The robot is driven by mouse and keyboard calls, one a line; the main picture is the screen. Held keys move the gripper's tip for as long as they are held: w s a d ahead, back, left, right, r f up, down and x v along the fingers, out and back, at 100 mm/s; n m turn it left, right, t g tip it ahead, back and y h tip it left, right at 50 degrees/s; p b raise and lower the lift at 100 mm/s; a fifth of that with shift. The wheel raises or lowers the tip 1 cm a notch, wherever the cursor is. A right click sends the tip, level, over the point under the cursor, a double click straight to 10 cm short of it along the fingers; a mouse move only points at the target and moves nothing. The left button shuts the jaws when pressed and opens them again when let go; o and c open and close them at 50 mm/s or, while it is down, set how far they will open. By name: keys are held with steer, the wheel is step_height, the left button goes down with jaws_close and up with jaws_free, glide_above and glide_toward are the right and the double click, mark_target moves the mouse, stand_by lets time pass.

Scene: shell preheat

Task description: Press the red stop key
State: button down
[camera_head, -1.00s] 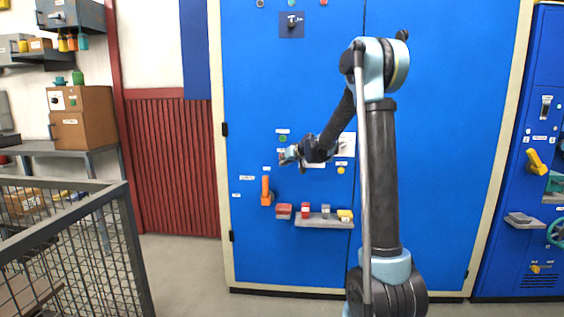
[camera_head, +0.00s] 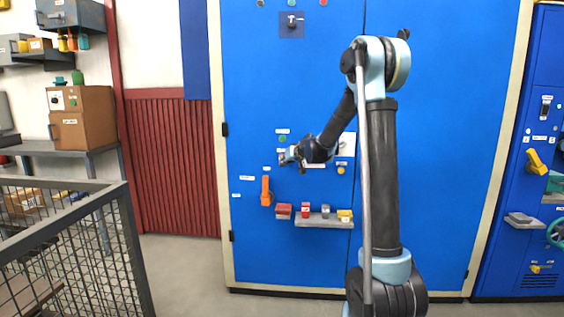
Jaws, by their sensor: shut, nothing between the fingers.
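My gripper (camera_head: 286,159) is shut and empty. It is in front of the blue cabinet door (camera_head: 260,90), pointing left, just below a green button (camera_head: 282,138) and its white label. I cannot clearly make out the red stop key; the fingers cover the panel below the green button. I cannot tell whether the fingertips touch anything there.
An orange lever handle (camera_head: 266,191) is below left of my gripper. A small grey shelf (camera_head: 323,223) holds red, grey and yellow blocks. A yellow button (camera_head: 341,170) is to the right. A wire mesh cage (camera_head: 80,245) stands at the front left.

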steer(key=shift+s, duration=0.35)
steer(key=s, duration=0.5)
steer(key=shift+a, duration=0.1)
stand_by(0.4)
stand_by(0.5)
